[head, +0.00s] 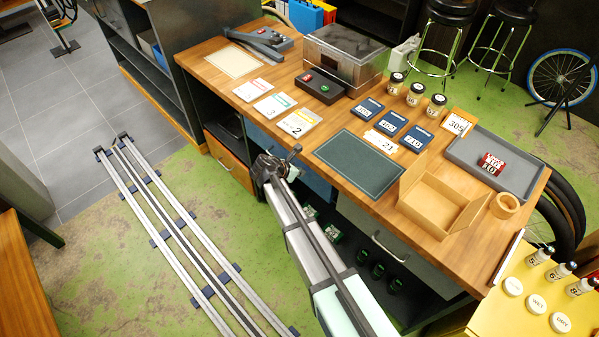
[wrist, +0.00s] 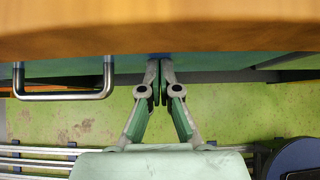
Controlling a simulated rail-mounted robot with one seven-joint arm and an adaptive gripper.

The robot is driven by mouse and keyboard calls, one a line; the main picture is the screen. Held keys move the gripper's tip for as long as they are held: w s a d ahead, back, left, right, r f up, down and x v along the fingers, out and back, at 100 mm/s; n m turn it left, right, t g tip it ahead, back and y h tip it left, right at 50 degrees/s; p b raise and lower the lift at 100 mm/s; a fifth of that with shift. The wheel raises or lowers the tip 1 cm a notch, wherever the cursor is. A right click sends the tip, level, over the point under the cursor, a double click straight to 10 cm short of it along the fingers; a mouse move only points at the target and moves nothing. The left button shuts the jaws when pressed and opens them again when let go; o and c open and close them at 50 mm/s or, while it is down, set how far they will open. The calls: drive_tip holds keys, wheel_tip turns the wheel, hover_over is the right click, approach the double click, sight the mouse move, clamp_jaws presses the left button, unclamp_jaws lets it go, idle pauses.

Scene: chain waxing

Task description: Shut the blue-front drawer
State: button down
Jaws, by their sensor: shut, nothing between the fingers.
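The blue-front drawer (head: 317,184) is under the wooden bench top, between an orange-front drawer and a grey-front drawer. My arm covers the middle of its front, and how far out it stands is hard to tell. My gripper (head: 272,166) is at this front in the head view. In the wrist view my gripper (wrist: 160,88) is shut and empty, its fingertips close to a blue patch beneath the bench edge. I cannot tell whether they touch. A metal bar handle (wrist: 64,94) shows to the left of the fingers, clear of them.
The bench top (head: 330,120) overhangs just above the fingertips and carries cards, boxes and jars. The orange-front drawer (head: 228,158) is to the left, the grey-front drawer (head: 375,236) to the right. Floor rails (head: 185,235) run along the open green floor.

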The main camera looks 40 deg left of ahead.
drive_tip(key=s+d+r+m+g+b, duration=0.1)
drive_tip(key=s+r+m, duration=0.15)
drive_tip(key=s, duration=0.45)
drive_tip(key=s+d+r+m+b, duration=0.1)
drive_tip(key=s+r+m, duration=0.1)
drive_tip(key=s+m, duration=0.35)
drive_tip(key=w+d+f+m+g+h, duration=0.1)
drive_tip(key=d+f+m+g, duration=0.35)
drive_tip(key=d, duration=0.75)
drive_tip(key=w+d+f+m+g+h, duration=0.1)
drive_tip(key=d+f+m, duration=0.6)
drive_tip(key=d, duration=0.5)
drive_tip(key=w+d+f+m+g+h, duration=0.1)
drive_tip(key=d+f+m+g, duration=0.25)
drive_tip(key=d+f, duration=0.7)
drive_tip(key=s+d+f+m+g+y, duration=0.1)
drive_tip(key=s+d+m, duration=0.3)
drive_tip(key=d, duration=0.6)
drive_tip(key=s+d+f+m+g+y, duration=0.1)
drive_tip(key=s+d+m+g, duration=0.2)
drive_tip(key=s+d, duration=0.3)
drive_tip(key=s+d+f+m+g+y, duration=0.1)
drive_tip(key=s+d+m, duration=0.4)
drive_tip(key=d, duration=0.9)
drive_tip(key=shift+s+d+f+m+g, duration=0.15)
drive_tip(key=shift+s+d+m+g, duration=0.2)
drive_tip(key=shift+s, duration=0.25)
